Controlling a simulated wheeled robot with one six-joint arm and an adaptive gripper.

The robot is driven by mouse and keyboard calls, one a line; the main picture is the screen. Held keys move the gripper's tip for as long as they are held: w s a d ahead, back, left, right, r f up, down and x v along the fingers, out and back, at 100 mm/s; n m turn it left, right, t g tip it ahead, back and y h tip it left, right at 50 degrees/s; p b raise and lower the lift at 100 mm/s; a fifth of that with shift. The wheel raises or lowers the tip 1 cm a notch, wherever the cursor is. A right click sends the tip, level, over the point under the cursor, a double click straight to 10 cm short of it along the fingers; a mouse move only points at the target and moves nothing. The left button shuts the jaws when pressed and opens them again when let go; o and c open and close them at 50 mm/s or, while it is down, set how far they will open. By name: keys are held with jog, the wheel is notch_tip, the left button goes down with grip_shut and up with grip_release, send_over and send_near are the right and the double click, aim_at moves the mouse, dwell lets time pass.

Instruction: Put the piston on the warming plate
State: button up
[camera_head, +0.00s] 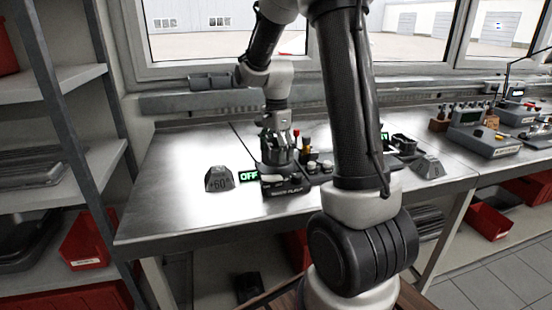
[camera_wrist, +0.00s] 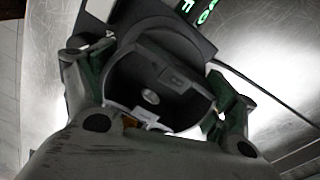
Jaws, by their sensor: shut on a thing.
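My gripper (camera_head: 277,140) points down over the dark device on the bench. It is shut on the piston (camera_wrist: 155,90), a dark hollow cup-shaped part with a light round spot inside, its open end facing the wrist camera. In the head view the piston (camera_head: 277,157) is a dark cylinder below the fingers. The dark device, which looks like the warming plate (camera_head: 286,189), is directly below, with a green OFF display (camera_head: 249,175) at its left. I cannot tell whether the piston touches the plate.
A dark block marked +60 (camera_head: 219,180) stands left of the plate. Several small parts with red and yellow tops (camera_head: 306,147) stand close on the right. Another dark block (camera_head: 429,166) is farther right. The bench's left part (camera_head: 165,205) is clear.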

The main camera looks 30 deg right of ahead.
jog(key=shift+f, duration=1.25)
jog(key=shift+f, duration=0.15)
jog(key=o, duration=1.2)
jog(key=shift+c, duration=0.2)
notch_tip(320, 180, up, 12)
jog(key=s+a+r+n+t, duration=0.1)
jog(key=s+a+r+n, duration=0.1)
jog(key=s+r+n, duration=0.3)
jog(key=s+a+r+n+t, duration=0.1)
jog(key=s+n, duration=0.2)
jog(key=s, duration=0.4)
jog(key=s+a+f+n+t, duration=0.1)
jog(key=s+a+n+t, duration=0.1)
jog(key=s+n, duration=0.7)
jog(key=s, duration=0.2)
jog(key=shift+s+f+n, duration=0.3)
jog(key=shift+s+f, duration=0.1)
jog(key=shift+a, duration=0.1)
